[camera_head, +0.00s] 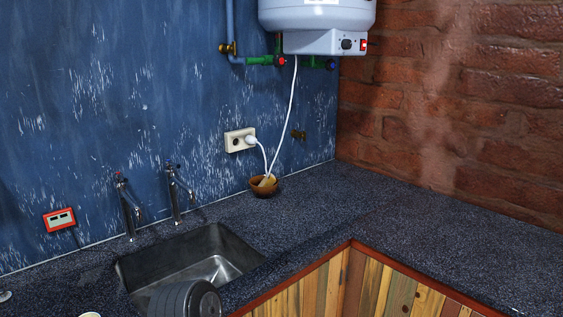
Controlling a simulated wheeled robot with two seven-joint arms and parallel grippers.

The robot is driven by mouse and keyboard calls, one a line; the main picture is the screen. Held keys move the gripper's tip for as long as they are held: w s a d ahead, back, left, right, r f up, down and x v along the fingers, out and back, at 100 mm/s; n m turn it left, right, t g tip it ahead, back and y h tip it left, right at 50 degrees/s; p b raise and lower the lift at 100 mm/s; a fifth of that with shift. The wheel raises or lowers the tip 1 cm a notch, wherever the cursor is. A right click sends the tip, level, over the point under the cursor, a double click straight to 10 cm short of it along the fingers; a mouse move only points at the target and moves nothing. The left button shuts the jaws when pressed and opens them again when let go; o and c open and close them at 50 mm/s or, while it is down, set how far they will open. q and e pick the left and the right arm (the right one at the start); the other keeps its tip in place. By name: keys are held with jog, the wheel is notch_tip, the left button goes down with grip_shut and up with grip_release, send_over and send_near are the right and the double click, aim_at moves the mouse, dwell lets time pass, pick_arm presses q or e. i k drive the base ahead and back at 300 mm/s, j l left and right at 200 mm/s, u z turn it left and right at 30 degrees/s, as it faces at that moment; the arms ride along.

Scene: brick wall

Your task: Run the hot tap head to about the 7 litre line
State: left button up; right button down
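Two metal taps stand at the wall behind the sink. The left tap (129,207) has a red mark on its head, and the right tap (178,192) has a blue mark. I cannot tell whether water runs from either. The steel sink (238,262) is set in the dark speckled counter. A red-framed box with small dark windows (60,219) is on the wall left of the taps; its readings are too small to read. No litre line can be made out. Neither of my grippers is in view.
A dark grey ribbed round object (180,301) covers the sink's front; I cannot tell what it is. A white boiler (318,20) hangs above, its cord running down near a brown bowl (264,188). A socket (239,139) holds a plug. The right counter (440,225) is clear.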

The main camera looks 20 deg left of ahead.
aim_at(118, 177)
jog(key=u, duration=1.65)
